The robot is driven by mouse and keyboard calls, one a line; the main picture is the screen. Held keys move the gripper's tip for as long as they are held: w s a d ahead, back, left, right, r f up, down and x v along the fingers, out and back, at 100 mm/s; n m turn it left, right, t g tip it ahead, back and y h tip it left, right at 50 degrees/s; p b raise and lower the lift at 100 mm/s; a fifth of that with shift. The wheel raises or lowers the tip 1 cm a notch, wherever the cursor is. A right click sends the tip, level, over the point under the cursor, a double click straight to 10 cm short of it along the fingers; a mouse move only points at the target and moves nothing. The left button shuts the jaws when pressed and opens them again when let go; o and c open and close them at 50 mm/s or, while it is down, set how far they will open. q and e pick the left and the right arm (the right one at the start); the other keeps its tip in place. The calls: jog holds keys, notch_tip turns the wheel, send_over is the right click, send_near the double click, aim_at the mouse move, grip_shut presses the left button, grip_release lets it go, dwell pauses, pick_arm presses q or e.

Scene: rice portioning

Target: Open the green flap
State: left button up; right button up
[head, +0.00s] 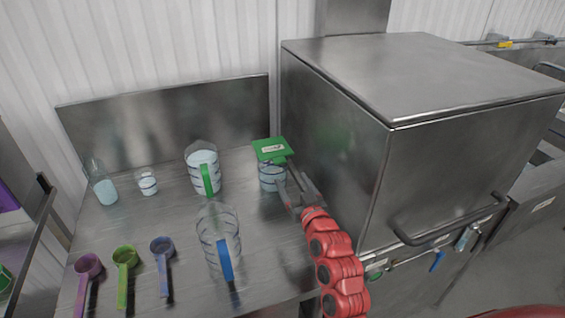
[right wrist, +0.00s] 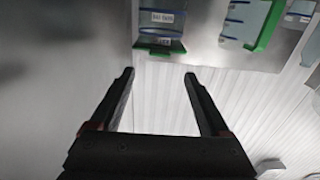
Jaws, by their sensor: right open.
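The green flap (head: 270,150) with a pale label lies over the top of a clear container (head: 272,179) beside the steel box. In the right wrist view, which looks upside down, the flap's edge (right wrist: 162,48) shows below the container (right wrist: 160,22). My right gripper (head: 288,186) is close to the container's front right side, a little below the flap. In the right wrist view its two fingers (right wrist: 160,73) are apart, with nothing between them. The fingertips point toward the flap; I cannot tell whether they touch it. My left gripper is out of view.
A green-handled jug (head: 202,166) stands left of the container, a blue-handled jug (head: 216,232) nearer the front. A bottle (head: 104,188), small cup (head: 147,183) and scoops (head: 125,258) are farther left. The big steel box (head: 335,150) closes off the right.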

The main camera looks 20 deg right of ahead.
aim_at(281, 163)
jog(key=w+p, duration=0.1)
jog(key=w, duration=0.6)
jog(key=shift+a+p, duration=0.1)
jog(key=shift+p, duration=0.3)
jog(key=shift+w, duration=0.8)
grip_shut()
